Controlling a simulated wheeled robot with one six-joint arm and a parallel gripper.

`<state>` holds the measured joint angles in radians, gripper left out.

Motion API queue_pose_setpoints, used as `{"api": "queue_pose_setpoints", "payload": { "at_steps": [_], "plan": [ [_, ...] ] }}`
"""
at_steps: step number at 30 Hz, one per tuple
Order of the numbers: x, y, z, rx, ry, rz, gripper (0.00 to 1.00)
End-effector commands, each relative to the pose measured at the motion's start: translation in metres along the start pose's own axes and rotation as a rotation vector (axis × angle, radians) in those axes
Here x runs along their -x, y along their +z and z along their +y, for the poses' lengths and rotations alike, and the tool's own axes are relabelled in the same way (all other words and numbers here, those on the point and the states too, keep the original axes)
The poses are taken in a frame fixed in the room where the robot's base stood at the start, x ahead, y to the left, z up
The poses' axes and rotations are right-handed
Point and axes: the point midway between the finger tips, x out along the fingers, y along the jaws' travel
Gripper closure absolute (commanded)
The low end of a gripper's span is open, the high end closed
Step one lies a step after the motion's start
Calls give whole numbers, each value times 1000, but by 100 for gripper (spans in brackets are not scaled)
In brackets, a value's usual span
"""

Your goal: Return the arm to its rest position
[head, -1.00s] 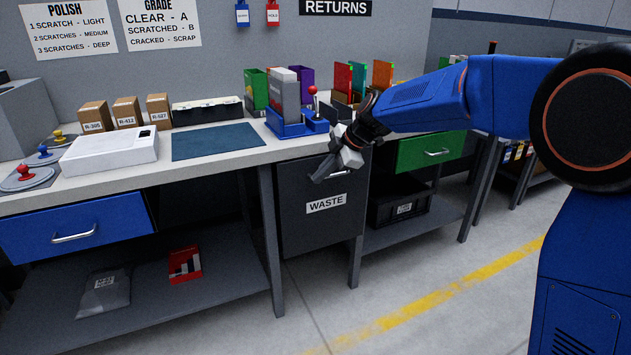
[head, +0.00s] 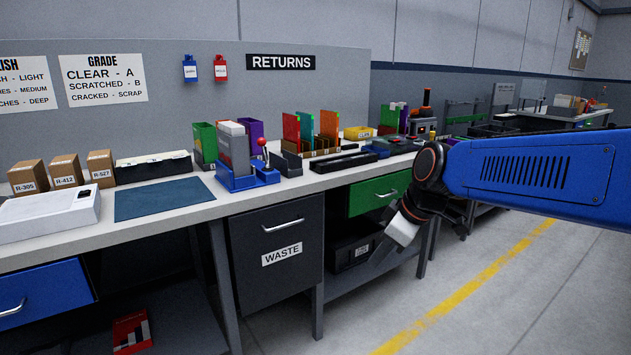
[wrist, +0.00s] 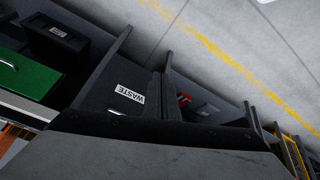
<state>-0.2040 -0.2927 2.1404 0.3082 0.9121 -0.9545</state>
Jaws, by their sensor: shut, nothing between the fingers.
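My arm (head: 535,170) reaches in from the right of the head view, its blue link roughly level. My gripper (head: 383,258) hangs at its end, pointing down and to the left, shut and empty. It is in front of the bench, below the green drawer (head: 380,194) and to the right of the waste bin front (head: 277,232). It appears apart from the bench. In the wrist view, the grey gripper body fills the bottom, and the waste bin front (wrist: 118,92) lies beyond, turned on its side.
The bench top (head: 170,225) holds a blue mat (head: 163,199), a white box (head: 48,215), small cartons and a blue stand with a red-knobbed lever. A black bin (head: 350,252) is on the lower shelf. Open floor with a yellow line (head: 470,285) lies at the right.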

Motion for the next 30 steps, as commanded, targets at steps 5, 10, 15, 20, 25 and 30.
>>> {"api": "queue_pose_setpoints", "payload": {
  "at_steps": [5,10,15,20,25,30],
  "plan": [
    [22,62,-21,-213,63,-38,100],
    [35,119,-43,-420,130,-67,100],
    [42,174,-67,-626,202,-85,100],
    [43,218,-88,-797,267,-94,100],
    [42,244,-101,-906,311,-95,100],
    [41,251,-105,-936,323,-95,100]
  ]
}}
